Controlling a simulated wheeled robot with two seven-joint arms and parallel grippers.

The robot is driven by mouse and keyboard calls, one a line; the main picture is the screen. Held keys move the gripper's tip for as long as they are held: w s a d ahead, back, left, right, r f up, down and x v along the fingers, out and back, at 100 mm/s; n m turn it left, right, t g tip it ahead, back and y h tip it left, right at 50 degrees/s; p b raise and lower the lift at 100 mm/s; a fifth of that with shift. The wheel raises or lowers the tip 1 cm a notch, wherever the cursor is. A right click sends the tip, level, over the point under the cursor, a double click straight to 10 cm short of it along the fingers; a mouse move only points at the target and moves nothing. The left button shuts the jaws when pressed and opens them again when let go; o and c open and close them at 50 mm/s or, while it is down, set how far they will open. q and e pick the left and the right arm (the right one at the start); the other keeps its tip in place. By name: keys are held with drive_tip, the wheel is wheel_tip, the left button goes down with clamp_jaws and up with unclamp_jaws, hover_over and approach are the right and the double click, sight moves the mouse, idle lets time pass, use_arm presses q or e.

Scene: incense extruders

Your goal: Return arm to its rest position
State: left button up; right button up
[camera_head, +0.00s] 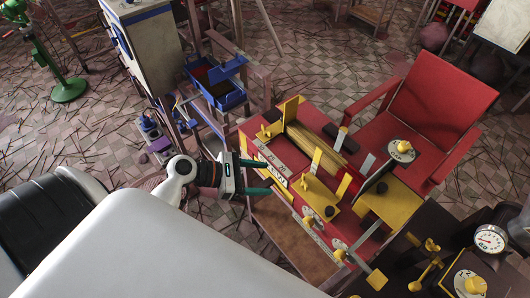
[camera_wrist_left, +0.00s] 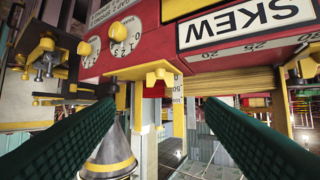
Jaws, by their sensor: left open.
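My left arm (camera_head: 182,172) comes in from the left in the head view. My left gripper (camera_head: 270,176) has dark green fingers and stands open at the left front side of a red and yellow machine (camera_head: 262,150). In the left wrist view the two green fingers (camera_wrist_left: 165,135) are spread wide with nothing held between them. Beyond them the machine shows its red front with dials (camera_wrist_left: 120,32), a "SKEW" plate (camera_wrist_left: 240,22) and a yellow knob (camera_wrist_left: 160,72). I cannot tell whether a finger touches the machine. My right gripper is not in view.
A blue bin (camera_head: 218,88) and a white cabinet (camera_head: 145,45) stand at the upper left. A dark machine with a gauge (camera_head: 489,240) fills the lower right. Open tiled floor (camera_head: 110,130) lies left of the machine.

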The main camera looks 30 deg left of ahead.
use_arm(q)
drive_tip(key=shift+d, duration=0.1)
idle(0.3)
drive_tip(key=s+d+f+m+g+y, duration=0.1)
drive_tip(key=s+m+g+y, duration=0.35)
drive_tip(key=m, duration=0.95)
drive_tip(key=s+d+f+m+g+y, duration=0.15)
drive_tip(key=s+m+y, duration=0.55)
drive_tip(key=m, duration=0.7)
wheel_tip(320, 180, down, 24)
drive_tip(key=s+h, duration=0.2)
drive_tip(key=s+a+f, duration=0.2)
drive_tip(key=s+f, duration=0.6)
drive_tip(key=f, duration=0.1)
drive_tip(key=s+a+f+g+b, duration=0.1)
drive_tip(key=s+f, duration=0.7)
drive_tip(key=f, duration=0.1)
drive_tip(key=shift+s+a+f+g+y, duration=0.15)
drive_tip(key=shift+s+a+g+y, duration=0.15)
drive_tip(key=shift+s+a+y, duration=0.1)
